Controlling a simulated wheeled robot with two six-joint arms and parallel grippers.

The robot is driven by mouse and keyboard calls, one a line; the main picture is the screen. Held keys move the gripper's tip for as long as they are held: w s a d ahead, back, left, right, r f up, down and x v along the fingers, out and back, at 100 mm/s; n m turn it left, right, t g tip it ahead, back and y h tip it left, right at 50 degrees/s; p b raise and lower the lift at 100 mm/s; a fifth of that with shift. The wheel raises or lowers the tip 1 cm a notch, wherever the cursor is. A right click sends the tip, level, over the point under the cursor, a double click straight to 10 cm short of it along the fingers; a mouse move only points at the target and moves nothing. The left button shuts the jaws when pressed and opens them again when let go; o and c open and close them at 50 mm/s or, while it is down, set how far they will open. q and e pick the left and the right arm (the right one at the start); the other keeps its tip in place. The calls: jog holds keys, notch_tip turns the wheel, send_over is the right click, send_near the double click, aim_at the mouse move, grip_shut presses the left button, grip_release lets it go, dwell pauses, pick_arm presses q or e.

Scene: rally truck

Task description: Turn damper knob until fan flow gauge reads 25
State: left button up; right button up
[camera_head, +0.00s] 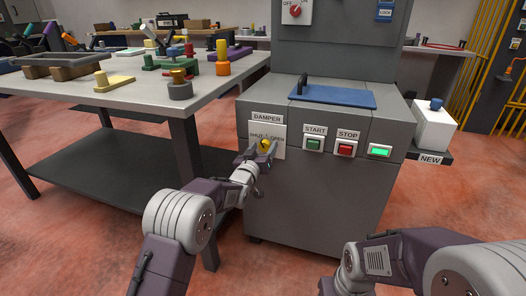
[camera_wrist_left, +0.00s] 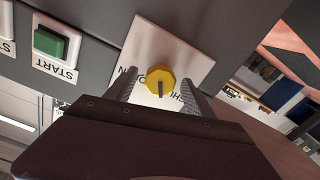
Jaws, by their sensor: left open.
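The yellow damper knob (camera_head: 265,145) sits on a white plate (camera_head: 267,126) marked DAMPER, SHUT and OPEN, on the grey cabinet's front. In the left wrist view the knob (camera_wrist_left: 159,79) shows a dark pointer line on its face. My left gripper (camera_head: 262,152) is at the knob. In the left wrist view its open fingers (camera_wrist_left: 160,92) stand on either side of the knob, with gaps visible. My right arm shows at the lower right, but its gripper is out of view. I see no readable fan flow gauge.
The green START button (camera_head: 313,144), red STOP button (camera_head: 345,150) and lit green indicator (camera_head: 379,151) are right of the knob. A workbench (camera_head: 140,95) with several coloured parts stands left. A blue lid (camera_head: 333,95) lies on the cabinet top.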

pick_arm(q)
grip_shut()
dwell(0.3)
jog(key=m+p, duration=0.1)
jog(key=m, duration=0.4)
jog(key=shift+d+m, duration=0.1)
jog(key=shift+m, duration=0.3)
jog(key=m, duration=0.5)
dwell(0.3)
grip_release()
